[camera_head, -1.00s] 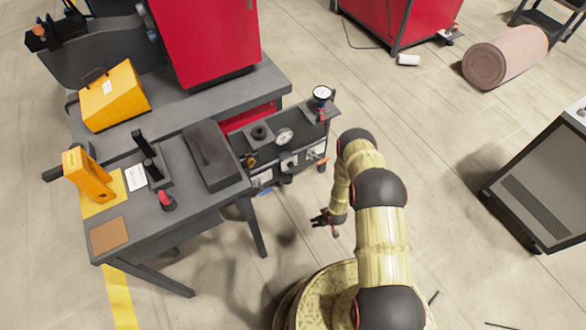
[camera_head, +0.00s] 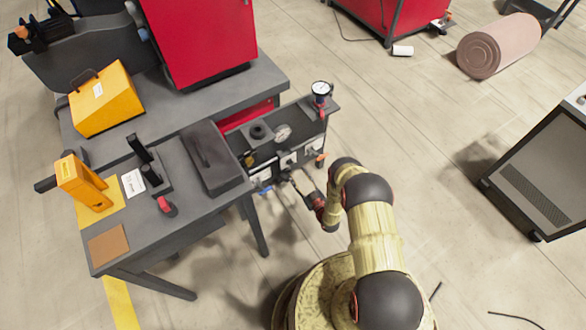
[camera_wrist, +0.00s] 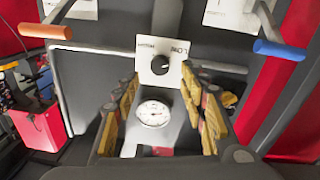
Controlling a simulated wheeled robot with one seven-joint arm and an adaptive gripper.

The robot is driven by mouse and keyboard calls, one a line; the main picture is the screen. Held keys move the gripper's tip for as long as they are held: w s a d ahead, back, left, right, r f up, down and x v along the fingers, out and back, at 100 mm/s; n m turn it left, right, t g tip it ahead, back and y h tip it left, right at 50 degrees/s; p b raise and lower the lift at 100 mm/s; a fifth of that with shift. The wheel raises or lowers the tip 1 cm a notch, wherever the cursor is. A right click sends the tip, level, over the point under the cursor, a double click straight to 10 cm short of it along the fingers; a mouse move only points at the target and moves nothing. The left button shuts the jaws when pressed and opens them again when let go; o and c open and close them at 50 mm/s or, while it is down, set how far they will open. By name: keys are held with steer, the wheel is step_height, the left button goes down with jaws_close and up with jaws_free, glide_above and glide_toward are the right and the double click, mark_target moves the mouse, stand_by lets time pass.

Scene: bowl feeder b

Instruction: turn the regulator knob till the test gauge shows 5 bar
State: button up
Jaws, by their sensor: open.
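The regulator knob (camera_wrist: 160,65) is black and round, with a pale pointer mark, on a white plate in the wrist view. The plate also shows on the bench front in the head view (camera_head: 288,160). My gripper (camera_wrist: 166,88) is open, its fingers either side of the plate in the picture, apart from the knob. In the head view my gripper (camera_head: 296,179) is just in front of the panel. A round white gauge (camera_wrist: 153,113) shows between the fingers. The head view shows one gauge (camera_head: 283,132) behind the panel and another (camera_head: 321,88) at the right corner; their readings are too small to tell.
An orange handle (camera_wrist: 45,31) and a blue handle (camera_wrist: 279,50) jut out either side of the knob plate. A grey table (camera_head: 140,245) with a yellow fixture (camera_head: 83,184) stands to the left. The floor to the right is clear up to a grey cabinet (camera_head: 545,180).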

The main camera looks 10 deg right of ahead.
mark_target(291, 164)
steer(key=shift+b+x, duration=0.8)
steer(key=shift+x, duration=1.95)
steer(key=shift+c, duration=1.4)
steer(key=c, duration=0.7)
jaws_close()
